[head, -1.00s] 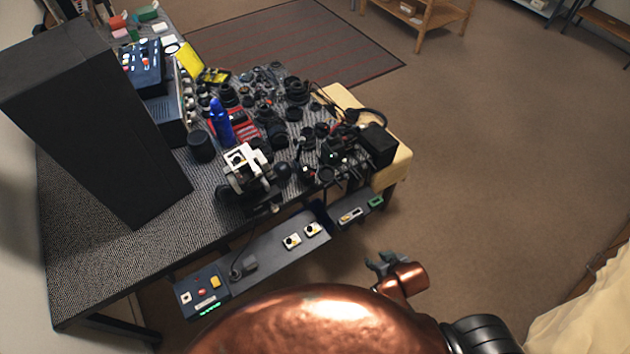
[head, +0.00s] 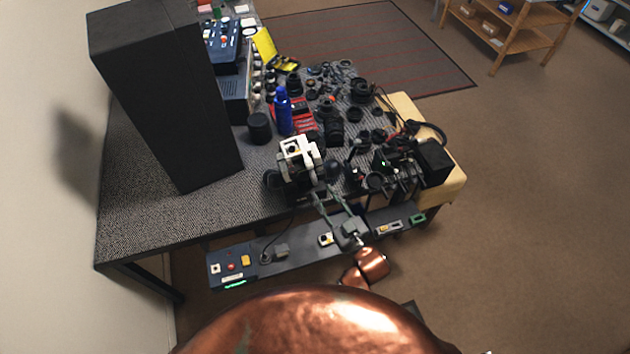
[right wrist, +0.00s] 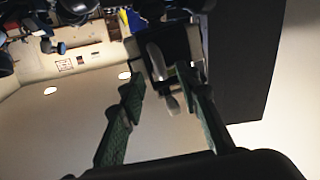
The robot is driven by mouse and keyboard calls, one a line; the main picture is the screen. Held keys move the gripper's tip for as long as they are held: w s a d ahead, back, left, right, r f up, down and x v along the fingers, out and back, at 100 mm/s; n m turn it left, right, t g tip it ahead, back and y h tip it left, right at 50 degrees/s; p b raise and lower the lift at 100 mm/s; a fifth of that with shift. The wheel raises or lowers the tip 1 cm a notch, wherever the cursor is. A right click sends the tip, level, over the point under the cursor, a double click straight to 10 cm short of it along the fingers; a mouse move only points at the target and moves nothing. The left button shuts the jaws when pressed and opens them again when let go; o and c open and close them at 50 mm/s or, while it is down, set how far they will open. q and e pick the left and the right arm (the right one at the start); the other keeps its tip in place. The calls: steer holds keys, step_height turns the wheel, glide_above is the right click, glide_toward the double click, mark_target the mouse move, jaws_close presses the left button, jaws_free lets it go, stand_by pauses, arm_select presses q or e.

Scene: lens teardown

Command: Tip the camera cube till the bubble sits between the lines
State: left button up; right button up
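A white and black block on a dark mount, which I take to be the camera cube (head: 298,149), stands near the front edge of the grey table. Its bubble and lines are too small to make out. My right gripper (head: 327,192) reaches up to the front of this mount from below, its two green fingers spread. In the right wrist view the right gripper (right wrist: 161,80) is open, with a grey lever or knob (right wrist: 157,62) of the mount between or just beyond its fingertips. I cannot tell whether they touch. My left gripper is not in view.
A tall black box (head: 165,100) stands at the table's left. A blue bottle (head: 284,112), a dark cylinder (head: 259,127) and many lens parts crowd the table behind. A control shelf (head: 292,252) with buttons runs along the front. A black box (head: 434,162) stands right.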

mark_target(316, 184)
steer(key=x, duration=0.6)
steer(key=shift+w+a, duration=0.15)
steer(key=shift+w, duration=0.2)
steer(key=shift+c, duration=0.4)
steer(key=shift+f, duration=0.1)
jaws_close()
